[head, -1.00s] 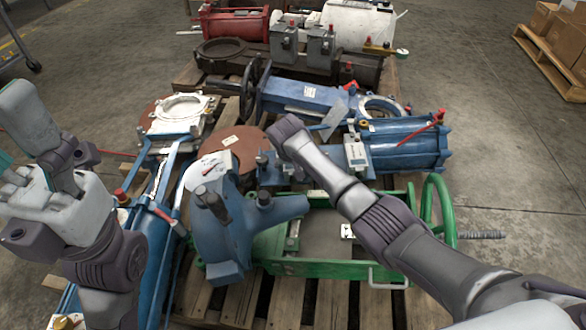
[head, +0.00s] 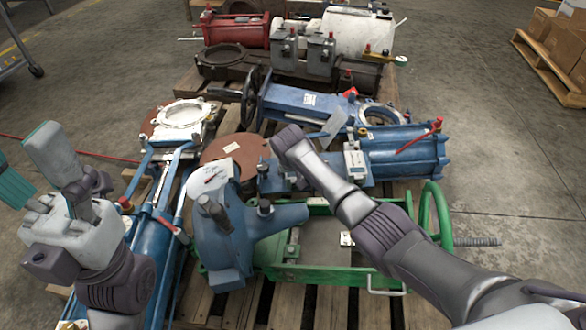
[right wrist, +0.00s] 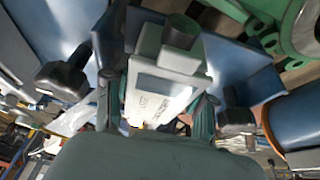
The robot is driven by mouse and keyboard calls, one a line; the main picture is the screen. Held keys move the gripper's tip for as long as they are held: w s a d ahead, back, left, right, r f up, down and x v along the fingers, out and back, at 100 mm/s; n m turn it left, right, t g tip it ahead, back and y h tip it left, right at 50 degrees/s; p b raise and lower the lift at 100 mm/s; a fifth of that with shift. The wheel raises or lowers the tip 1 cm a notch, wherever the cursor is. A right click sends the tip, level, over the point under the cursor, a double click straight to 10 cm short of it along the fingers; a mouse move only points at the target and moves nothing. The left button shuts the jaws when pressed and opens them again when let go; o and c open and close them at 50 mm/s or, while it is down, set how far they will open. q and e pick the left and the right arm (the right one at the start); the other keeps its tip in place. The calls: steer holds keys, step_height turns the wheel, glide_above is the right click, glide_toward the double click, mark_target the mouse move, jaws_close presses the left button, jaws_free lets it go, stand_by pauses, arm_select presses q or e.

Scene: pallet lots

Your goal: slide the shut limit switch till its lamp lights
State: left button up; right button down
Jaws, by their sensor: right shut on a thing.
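In the right wrist view, a pale grey switch box (right wrist: 165,95) with a dark round cap (right wrist: 181,32) sits between the fingers of my right gripper (right wrist: 157,108). The gripper is shut on it, beside blue metal. No lit lamp shows on the box. In the head view my right gripper (head: 288,178) points down at the blue valve assembly and is mostly hidden by its own wrist. Another pale labelled box (head: 355,163) sits just right of it, next to the blue cylinder (head: 405,152). My left gripper (head: 32,165) is open and empty at the left, away from the valves.
Dark bolt-like knobs (right wrist: 62,80) flank the held box. A blue valve body (head: 225,235) and a green frame with a handwheel (head: 427,210) stand close in front on the pallet. Bare floor (head: 510,170) lies at the right.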

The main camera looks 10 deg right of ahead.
steer(key=shift+d, duration=0.25)
steer(key=c, duration=0.6)
jaws_free()
steer(key=shift+s, duration=0.1)
steer(key=shift+c, duration=0.2)
steer(key=v, duration=1.2)
steer(key=shift+a, duration=0.1)
